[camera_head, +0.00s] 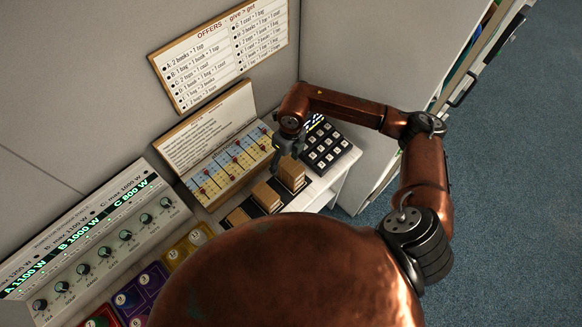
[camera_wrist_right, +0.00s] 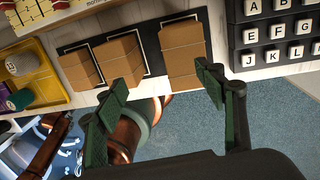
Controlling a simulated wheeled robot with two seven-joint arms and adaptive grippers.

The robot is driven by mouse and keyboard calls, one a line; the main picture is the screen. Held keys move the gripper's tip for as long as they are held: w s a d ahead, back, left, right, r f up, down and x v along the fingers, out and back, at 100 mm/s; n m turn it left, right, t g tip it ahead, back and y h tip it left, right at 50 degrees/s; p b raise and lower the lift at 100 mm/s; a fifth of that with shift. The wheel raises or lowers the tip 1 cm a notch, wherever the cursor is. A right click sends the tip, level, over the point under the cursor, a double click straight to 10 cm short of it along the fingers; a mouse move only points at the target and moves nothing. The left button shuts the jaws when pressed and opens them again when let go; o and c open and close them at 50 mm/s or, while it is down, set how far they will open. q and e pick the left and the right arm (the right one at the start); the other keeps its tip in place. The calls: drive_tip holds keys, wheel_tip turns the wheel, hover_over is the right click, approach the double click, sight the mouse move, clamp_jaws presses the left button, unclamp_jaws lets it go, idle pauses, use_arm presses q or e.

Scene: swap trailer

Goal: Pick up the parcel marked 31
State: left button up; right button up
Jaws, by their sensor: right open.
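Three brown cardboard parcels stand in a row on a black mat with white outlines (camera_wrist_right: 147,35). In the right wrist view they are the left parcel (camera_wrist_right: 80,69), the middle parcel (camera_wrist_right: 120,62) and the right parcel (camera_wrist_right: 183,55). No number is readable on any of them, so I cannot tell which is 31. In the head view the far parcel (camera_head: 291,173) is just below my right gripper (camera_head: 288,152). In the wrist view my right gripper (camera_wrist_right: 160,94) is open and empty, its fingers near the parcels' front side. My left gripper is not in view.
A black letter-key pad (camera_head: 325,146) is right of the parcels. A yellow tray (camera_wrist_right: 35,82) with spools is left of them in the wrist view. Behind stand a sloped card board (camera_head: 230,160) and a wall. The shelf's front edge drops to blue carpet.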

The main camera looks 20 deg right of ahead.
sight(291, 165)
drive_tip(key=d, duration=0.1)
drive_tip(key=d+h, duration=0.1)
drive_tip(key=d, duration=0.1)
drive_tip(key=shift+w+d+f, duration=0.1)
drive_tip(key=shift+w+d, duration=0.05)
drive_tip(key=shift+w, duration=0.2)
drive_tip(key=shift+f, duration=0.9)
drive_tip(key=f, duration=0.2)
drive_tip(key=f+p, duration=0.2)
drive_tip(key=f, duration=0.1)
drive_tip(key=shift+w+a+f, duration=0.25)
drive_tip(key=shift+f, duration=0.05)
drive_tip(key=shift+c, duration=0.4)
drive_tip(key=c, duration=1.3)
